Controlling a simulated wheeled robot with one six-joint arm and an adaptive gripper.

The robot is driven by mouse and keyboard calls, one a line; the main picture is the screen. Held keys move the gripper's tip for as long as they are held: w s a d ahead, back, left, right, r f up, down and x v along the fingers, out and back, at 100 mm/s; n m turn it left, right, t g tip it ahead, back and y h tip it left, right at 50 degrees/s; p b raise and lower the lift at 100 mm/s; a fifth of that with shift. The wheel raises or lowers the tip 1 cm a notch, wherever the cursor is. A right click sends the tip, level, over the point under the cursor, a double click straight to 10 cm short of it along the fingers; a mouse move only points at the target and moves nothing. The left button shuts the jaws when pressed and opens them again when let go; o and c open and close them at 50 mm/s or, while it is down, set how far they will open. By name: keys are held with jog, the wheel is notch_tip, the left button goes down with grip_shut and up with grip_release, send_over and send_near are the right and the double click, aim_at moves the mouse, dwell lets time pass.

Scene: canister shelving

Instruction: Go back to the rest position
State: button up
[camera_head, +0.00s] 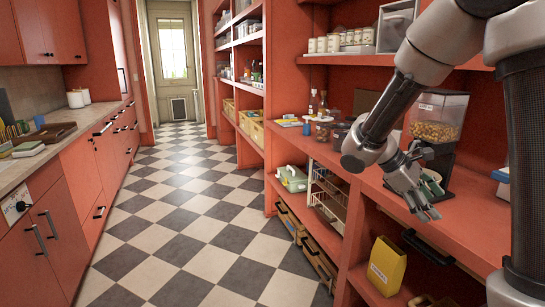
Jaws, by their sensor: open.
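My gripper (430,214) is at the right of the head view, low over the red shelf counter (470,225), with its fingers pointing down and toward the front edge. Its fingers are apart and nothing shows between them. A clear cereal dispenser (436,118) with a black base stands on the counter just behind my gripper. A green and white item (431,180) sits by the dispenser's base, partly hidden by my gripper. My arm comes in from the upper right and bends down to the gripper.
Jars (322,131) and bottles stand farther back on the counter. A yellow box (386,265) stands in the lower compartment. Canisters (335,42) line the upper shelf. The checkered floor (200,220) of the aisle is clear. Drawers and a worktop (60,150) run along the left.

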jog(key=s+a+r+m+t+y, duration=0.1)
jog(key=s+r+m+t+y, duration=0.2)
jog(key=s, duration=0.5)
jog(key=s+a+r+m+t+y, duration=0.2)
jog(key=s+r+m+y, duration=0.3)
jog(key=s, duration=0.4)
jog(key=shift+r+m+t+y, duration=0.25)
jog(key=shift+m+t+y, duration=0.4)
jog(key=shift+m, duration=0.25)
jog(key=shift+a, duration=0.1)
